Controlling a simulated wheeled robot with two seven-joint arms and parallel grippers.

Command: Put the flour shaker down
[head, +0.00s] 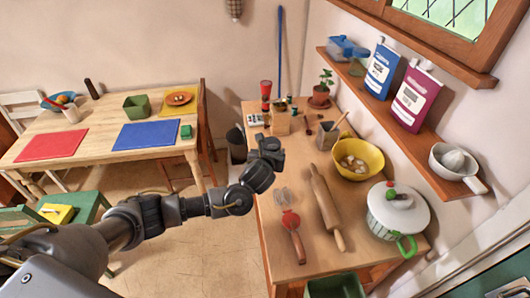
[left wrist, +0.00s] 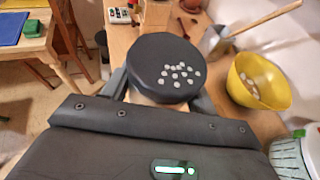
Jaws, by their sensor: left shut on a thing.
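The flour shaker (left wrist: 168,68) has a round dark lid with several pale dots and a light wood-coloured body. In the left wrist view its lid faces the camera, and my left gripper (left wrist: 160,92) is shut around its body. In the head view my left gripper (head: 268,154) is over the left edge of the wooden counter (head: 268,200). The shaker is hard to make out there against the dark gripper. Its base is hidden in both views, so I cannot tell whether it touches the counter. My right gripper is not in view.
Bare counter shows between the gripper and the rolling pin. A dining table (head: 95,130) stands left.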

